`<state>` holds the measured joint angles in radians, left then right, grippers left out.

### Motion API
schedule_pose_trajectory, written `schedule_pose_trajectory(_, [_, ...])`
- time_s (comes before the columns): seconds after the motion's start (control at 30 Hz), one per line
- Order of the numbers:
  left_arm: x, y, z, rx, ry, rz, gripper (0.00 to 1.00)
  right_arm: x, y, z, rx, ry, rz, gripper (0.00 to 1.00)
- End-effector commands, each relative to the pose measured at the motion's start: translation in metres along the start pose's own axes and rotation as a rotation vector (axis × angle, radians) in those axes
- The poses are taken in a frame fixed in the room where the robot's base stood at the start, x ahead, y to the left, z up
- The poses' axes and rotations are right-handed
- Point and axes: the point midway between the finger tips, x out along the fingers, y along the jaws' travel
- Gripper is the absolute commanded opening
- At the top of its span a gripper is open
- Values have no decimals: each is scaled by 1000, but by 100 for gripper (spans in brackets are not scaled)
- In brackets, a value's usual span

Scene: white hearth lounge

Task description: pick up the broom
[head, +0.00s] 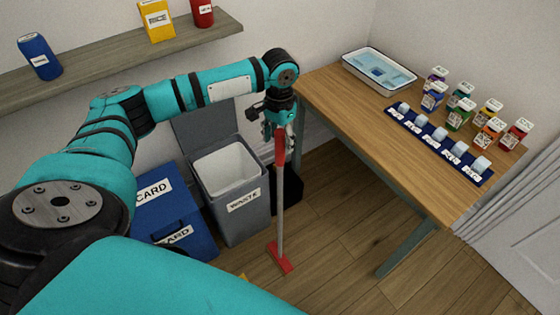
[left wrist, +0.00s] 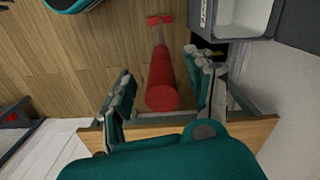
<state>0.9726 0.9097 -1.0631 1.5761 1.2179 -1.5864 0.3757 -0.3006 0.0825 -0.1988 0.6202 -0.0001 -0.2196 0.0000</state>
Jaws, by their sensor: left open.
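The broom (head: 280,210) stands upright on the floor, with a red grip at the top, a grey pole and a red head at the bottom. My left gripper (head: 279,132) is at the top of the broom, pointing down. In the left wrist view the broom's red grip (left wrist: 162,85) stands between the two open fingers of the left gripper (left wrist: 160,95), with gaps on both sides. My right gripper is not seen in either view.
A grey waste bin (head: 240,215) and a blue card bin (head: 170,222) stand left of the broom. A shelf (head: 110,66) is on the wall.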

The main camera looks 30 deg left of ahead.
Motion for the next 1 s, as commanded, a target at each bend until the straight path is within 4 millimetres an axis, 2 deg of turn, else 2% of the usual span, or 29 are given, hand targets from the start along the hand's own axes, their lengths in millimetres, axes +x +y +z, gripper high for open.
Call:
schedule_pose_trajectory(0.03, [5, -1, 1, 0, -4, 0, 55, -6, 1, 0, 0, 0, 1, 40])
schedule_pose_trajectory(0.2, [24, -1, 0, 1, 0, -1, 55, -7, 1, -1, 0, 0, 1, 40])
schedule_pose_trajectory(0.47, [27, -1, 0, 2, 1, -1, 54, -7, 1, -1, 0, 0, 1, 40])
schedule_pose_trajectory(0.87, [26, -1, 0, 1, 1, -1, 2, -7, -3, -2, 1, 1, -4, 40])
schedule_pose_trajectory(1.0, [26, -1, 0, 1, 1, -1, 0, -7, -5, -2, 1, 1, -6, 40])
